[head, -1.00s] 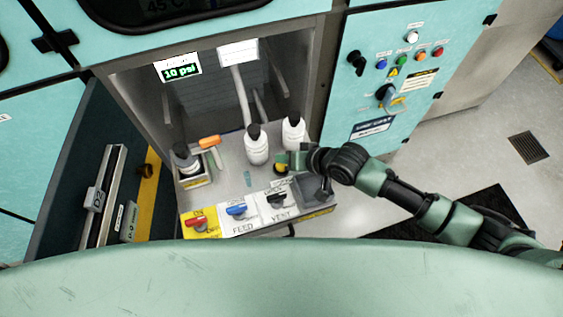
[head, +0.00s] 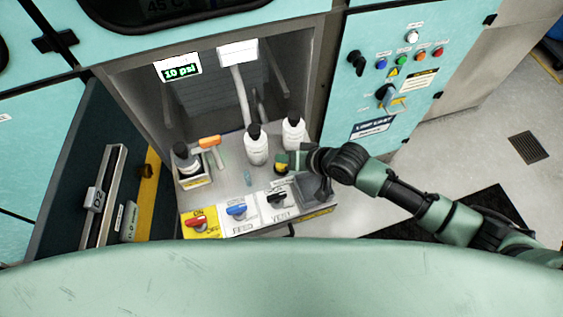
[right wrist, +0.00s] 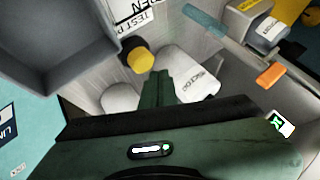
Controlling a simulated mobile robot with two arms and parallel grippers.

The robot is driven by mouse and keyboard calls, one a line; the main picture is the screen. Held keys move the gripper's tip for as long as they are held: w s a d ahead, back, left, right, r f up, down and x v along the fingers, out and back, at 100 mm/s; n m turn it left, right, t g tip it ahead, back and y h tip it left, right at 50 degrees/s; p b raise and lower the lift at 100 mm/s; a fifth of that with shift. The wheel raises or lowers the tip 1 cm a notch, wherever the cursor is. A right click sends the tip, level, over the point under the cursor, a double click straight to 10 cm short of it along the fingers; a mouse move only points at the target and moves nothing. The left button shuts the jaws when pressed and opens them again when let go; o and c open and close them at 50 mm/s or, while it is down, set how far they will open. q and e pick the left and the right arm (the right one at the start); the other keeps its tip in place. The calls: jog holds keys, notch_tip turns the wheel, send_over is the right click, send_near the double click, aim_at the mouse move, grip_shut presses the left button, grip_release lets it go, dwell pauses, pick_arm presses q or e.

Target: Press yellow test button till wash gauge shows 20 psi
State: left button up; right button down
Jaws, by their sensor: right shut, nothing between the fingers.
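The yellow test button (head: 281,168) has a black collar and sits on the bench inside the open bay. It also shows in the right wrist view (right wrist: 139,60), near a label reading TEST. My right gripper (right wrist: 158,78) is shut and empty, its tips close beside the button; I cannot tell whether they touch it. In the head view the right gripper (head: 290,160) reaches in from the right. The gauge display (head: 178,70) at the back of the bay reads 10 psi in green. My left gripper is not in view.
White bottles with black caps (head: 256,146) (head: 293,133) stand just behind the button. Red (head: 197,222), blue (head: 236,210) and black (head: 277,196) valve handles line the front edge. A grey bin (head: 318,190) is at the right. An orange-handled tool (head: 209,142) lies left.

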jog(key=shift+f, duration=0.1)
jog(key=shift+f, duration=0.3)
jog(key=shift+s+f+b, duration=0.1)
jog(key=shift+f+b, duration=0.25)
jog(key=shift+f, duration=0.35)
dwell(0.6)
jog(key=shift+r, duration=0.1)
jog(key=shift+r+p, duration=1)
jog(key=shift+p, duration=0.15)
notch_tip(320, 180, up, 5)
jog(key=p, duration=0.5)
